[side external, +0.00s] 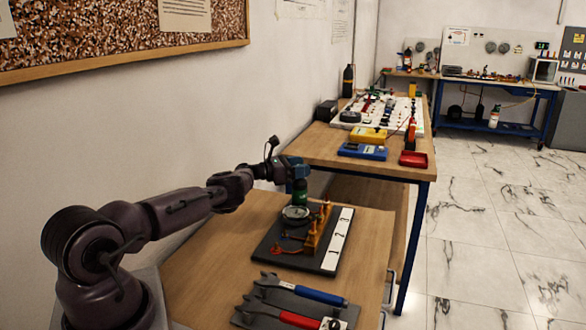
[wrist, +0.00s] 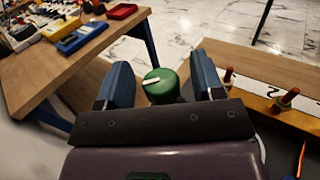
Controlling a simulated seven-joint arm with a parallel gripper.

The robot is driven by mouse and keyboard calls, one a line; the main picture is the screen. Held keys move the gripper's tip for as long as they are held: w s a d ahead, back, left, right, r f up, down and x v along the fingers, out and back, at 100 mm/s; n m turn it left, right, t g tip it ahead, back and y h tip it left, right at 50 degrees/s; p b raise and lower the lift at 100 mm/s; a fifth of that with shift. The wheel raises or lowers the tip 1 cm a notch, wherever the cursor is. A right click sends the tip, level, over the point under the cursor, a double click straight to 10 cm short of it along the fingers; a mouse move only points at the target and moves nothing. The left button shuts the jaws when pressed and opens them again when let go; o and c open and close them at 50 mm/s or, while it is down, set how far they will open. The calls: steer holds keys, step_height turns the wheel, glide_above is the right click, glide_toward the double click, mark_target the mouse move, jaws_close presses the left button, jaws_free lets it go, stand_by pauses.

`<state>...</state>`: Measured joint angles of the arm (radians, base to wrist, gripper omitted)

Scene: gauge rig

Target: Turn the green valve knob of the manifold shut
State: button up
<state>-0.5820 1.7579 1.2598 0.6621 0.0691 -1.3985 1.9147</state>
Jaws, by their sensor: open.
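The green valve knob (wrist: 161,86) has a white pointer line across its top. In the wrist view it lies between the two blue fingers of my gripper (wrist: 163,82), with a gap visible on each side. The pointer runs roughly left to right there, tilted slightly. In the side external view my gripper (side external: 298,182) is right above the green knob (side external: 300,193), at the far left of the manifold. The manifold (side external: 290,250) sits on a dark base plate with a round gauge (side external: 297,213), a brass block and a white numbered strip (side external: 339,238).
Wrenches with blue (side external: 318,295) and red (side external: 300,319) handles lie on a dark mat near the front. A second table behind carries yellow and blue meters (side external: 362,151) and a red tray (side external: 413,159). Red-topped stems (wrist: 285,99) stand right of my gripper.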

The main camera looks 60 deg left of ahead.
steer(key=s+a, duration=0.1)
steer(key=s, duration=1)
steer(key=shift+s+a, duration=0.3)
steer(key=shift+s, duration=0.1)
steer(key=w+d+f+n+y, duration=0.1)
steer(key=w+y, duration=0.1)
steer(key=w+d+f+n+g+y, duration=0.1)
steer(key=w+d+n+y, duration=0.1)
steer(key=y, duration=0.1)
steer(key=w+d+f+n+y, duration=0.1)
steer(key=w+n+y, duration=0.1)
steer(key=shift+w+d+f+g+y, duration=0.1)
steer(key=shift+d+f+g+y, duration=0.05)
steer(key=shift+f+g+y, duration=0.2)
steer(key=d+n+g+y, duration=0.1)
steer(key=y, duration=0.1)
steer(key=d+r+n+g+y, duration=0.1)
steer(key=n+y, duration=0.1)
steer(key=shift+d, duration=0.35)
step_height(320, 180, up, 3)
steer(key=s+d+n+g+y, duration=0.2)
steer(key=d+n+y, duration=0.1)
steer(key=y, duration=0.1)
steer(key=shift+t, duration=0.25)
steer(key=x, duration=1.3)
steer(key=shift+a+f, duration=0.15)
steer(key=shift+f, duration=0.1)
steer(key=c, duration=0.9)
